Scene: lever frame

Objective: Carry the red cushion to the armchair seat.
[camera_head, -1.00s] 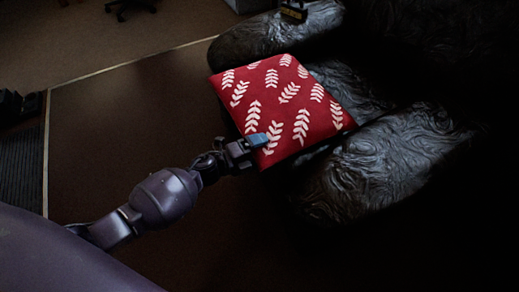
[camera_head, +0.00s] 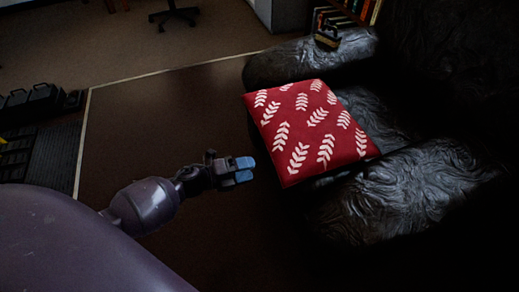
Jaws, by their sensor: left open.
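The red cushion (camera_head: 312,130) with white leaf prints lies on the front of the dark armchair's seat, between the two armrests. Its near left part reaches out past the seat's front. The armchair (camera_head: 405,195) is black and wrinkled, and its seat (camera_head: 370,112) shows behind the cushion. My left gripper (camera_head: 243,170), with blue fingertips, is open and empty, to the left of the cushion and apart from it. My right gripper is out of view.
An object (camera_head: 328,36) sits on the far armrest. A bookshelf (camera_head: 345,14) stands behind it. Black cases (camera_head: 38,98) are at the far left, and an office chair base (camera_head: 174,14) is at the back. The brown floor left of the armchair is clear.

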